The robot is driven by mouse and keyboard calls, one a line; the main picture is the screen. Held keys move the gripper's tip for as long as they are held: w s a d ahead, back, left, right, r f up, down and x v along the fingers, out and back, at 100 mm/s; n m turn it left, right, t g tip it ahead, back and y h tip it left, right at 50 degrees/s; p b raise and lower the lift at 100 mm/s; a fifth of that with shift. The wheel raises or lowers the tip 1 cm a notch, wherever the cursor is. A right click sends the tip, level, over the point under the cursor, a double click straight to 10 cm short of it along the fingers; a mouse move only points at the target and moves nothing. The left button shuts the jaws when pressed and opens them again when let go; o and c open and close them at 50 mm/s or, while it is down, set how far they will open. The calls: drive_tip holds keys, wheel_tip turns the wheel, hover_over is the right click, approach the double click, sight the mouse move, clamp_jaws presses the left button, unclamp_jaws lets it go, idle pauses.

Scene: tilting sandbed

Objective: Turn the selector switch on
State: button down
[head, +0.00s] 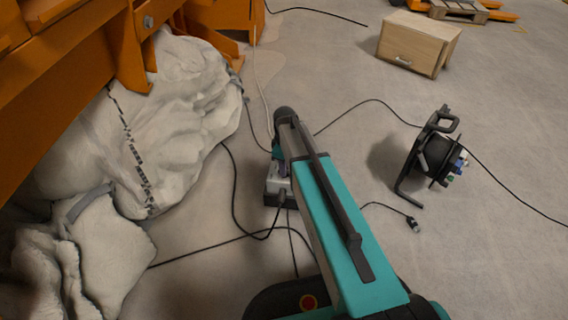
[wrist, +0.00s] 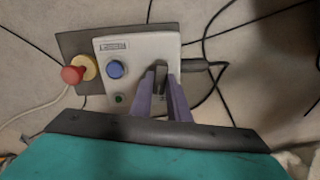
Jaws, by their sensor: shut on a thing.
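A light grey control box (wrist: 133,45) lies on the floor in the wrist view. It carries a blue button (wrist: 115,69), a small green light or button (wrist: 119,99) and a label plate. The black selector switch (wrist: 161,77) is at its right part, between the two purple fingers of my gripper (wrist: 161,84). The fingers are shut on the switch handle, one on each side. The switch's position marks are hidden, so I cannot tell its setting. In the head view the box (head: 272,184) shows small beside my teal arm, and the fingers are not clear there.
A red mushroom button on a yellow base (wrist: 74,74) sits left of the box. Cables run over the floor around it. A cable reel (head: 437,155) and a wooden cabinet (head: 412,43) stand right. White sacks (head: 180,120) and an orange steel frame (head: 60,60) are left.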

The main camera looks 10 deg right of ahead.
drive_tip(key=m+p, duration=0.4)
drive_tip(key=p, duration=0.1)
drive_tip(key=m+p, duration=0.2)
drive_tip(key=p, duration=0.1)
drive_tip(key=shift+w+r, duration=0.15)
drive_tip(key=shift+r, duration=0.1)
drive_tip(key=m+p, duration=0.3)
drive_tip(key=shift+f+m+p, duration=0.15)
drive_tip(key=shift+m+p, duration=0.15)
drive_tip(key=shift+p, duration=0.1)
drive_tip(key=shift+f, duration=0.1)
drive_tip(key=c, duration=1.7)
unclamp_jaws()
wheel_tip(320, 180, up, 14)
drive_tip(key=p, duration=0.3)
drive_tip(key=shift+p, duration=0.3)
drive_tip(key=shift+f, duration=0.1)
